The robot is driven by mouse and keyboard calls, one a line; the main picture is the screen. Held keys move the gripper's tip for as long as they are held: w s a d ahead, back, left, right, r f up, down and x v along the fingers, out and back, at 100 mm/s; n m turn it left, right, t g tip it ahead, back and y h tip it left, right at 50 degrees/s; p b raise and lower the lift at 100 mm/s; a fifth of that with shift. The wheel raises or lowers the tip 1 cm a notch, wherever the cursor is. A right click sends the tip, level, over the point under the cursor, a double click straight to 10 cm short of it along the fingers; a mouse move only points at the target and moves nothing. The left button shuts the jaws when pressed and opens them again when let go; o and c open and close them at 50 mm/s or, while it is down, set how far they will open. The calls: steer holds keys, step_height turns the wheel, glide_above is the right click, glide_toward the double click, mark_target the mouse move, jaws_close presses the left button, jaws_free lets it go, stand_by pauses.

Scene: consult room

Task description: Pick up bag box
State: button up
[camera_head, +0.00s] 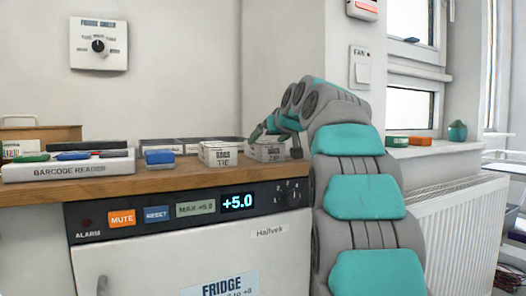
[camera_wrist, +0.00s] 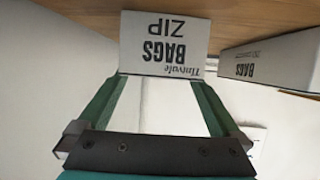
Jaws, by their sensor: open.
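Two white bag boxes stand side by side on the wooden counter. The right one (camera_head: 268,152) is partly covered by my arm's end. My gripper (camera_head: 272,128) is at this box in the head view. In the wrist view a box lettered BAGS ZIP (camera_wrist: 160,45) appears upside down, straight ahead of the two green fingers of my gripper (camera_wrist: 160,84). The fingers are open, with the box's printed face at their tips; whether they touch it is unclear. The other bag box (camera_head: 220,154) also shows at the right of the wrist view (camera_wrist: 270,62).
A blue item (camera_head: 159,157) and the barcode reader tray (camera_head: 68,170) are on the counter (camera_head: 150,183) to the left. Low dark-topped boxes (camera_head: 170,146) stand behind. The fridge front (camera_head: 150,265) is below. A radiator (camera_head: 455,230) stands at right.

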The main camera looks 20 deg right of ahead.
steer(key=shift+x, duration=2.25)
steer(key=shift+c, duration=0.2)
steer(key=c, duration=1.3)
steer(key=shift+r, duration=0.15)
